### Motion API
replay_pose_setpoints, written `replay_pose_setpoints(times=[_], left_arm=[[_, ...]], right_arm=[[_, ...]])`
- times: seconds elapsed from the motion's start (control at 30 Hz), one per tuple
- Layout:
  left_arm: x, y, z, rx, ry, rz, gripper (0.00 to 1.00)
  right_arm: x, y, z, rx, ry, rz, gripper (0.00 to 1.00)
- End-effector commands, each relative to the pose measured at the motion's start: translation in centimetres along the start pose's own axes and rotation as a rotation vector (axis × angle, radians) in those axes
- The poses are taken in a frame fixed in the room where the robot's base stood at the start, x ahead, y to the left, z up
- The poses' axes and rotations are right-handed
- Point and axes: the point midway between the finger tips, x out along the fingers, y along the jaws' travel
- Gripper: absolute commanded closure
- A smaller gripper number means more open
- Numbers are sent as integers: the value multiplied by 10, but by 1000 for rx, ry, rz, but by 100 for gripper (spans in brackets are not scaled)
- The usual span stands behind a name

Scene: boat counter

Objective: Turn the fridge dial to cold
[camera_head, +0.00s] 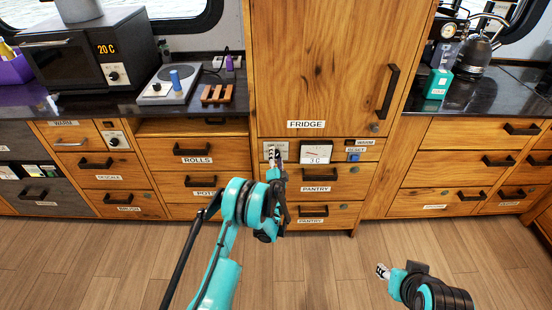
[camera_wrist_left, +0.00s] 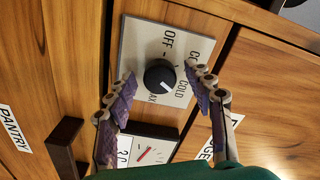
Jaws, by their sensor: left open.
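The fridge dial (camera_wrist_left: 160,78) is a round black knob on a pale square plate (camera_wrist_left: 140,43) in the left wrist view. The plate reads OFF, COLD and MAX, with another label partly covered by a finger.
A gauge (camera_head: 316,154) reading 3 C sits right of the dial. WARM and RESET labels and a blue button (camera_head: 353,157) are further right. Pantry drawers with protruding handles (camera_head: 315,189) lie below. The floor in front is clear.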

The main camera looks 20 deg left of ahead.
Motion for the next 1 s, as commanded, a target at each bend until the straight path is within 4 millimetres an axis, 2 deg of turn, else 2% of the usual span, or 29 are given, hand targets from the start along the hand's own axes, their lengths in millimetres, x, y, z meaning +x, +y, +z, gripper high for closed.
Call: replay_pose_setpoints(times=[0.17, 0.4, 0.6, 1.0], left_arm=[[0, -15, -7, 0, 0, 0, 47], [0, -60, -26, 2, -5, -3, 47], [0, -84, -40, 1, -3, -1, 47], [0, -90, -44, 0, -1, 0, 47]], right_arm=[[0, 0, 0, 0, 0, 0, 60], [0, 0, 0, 0, 0, 0, 60], [0, 0, 0, 0, 0, 0, 60], [0, 0, 0, 0, 0, 0, 60]])
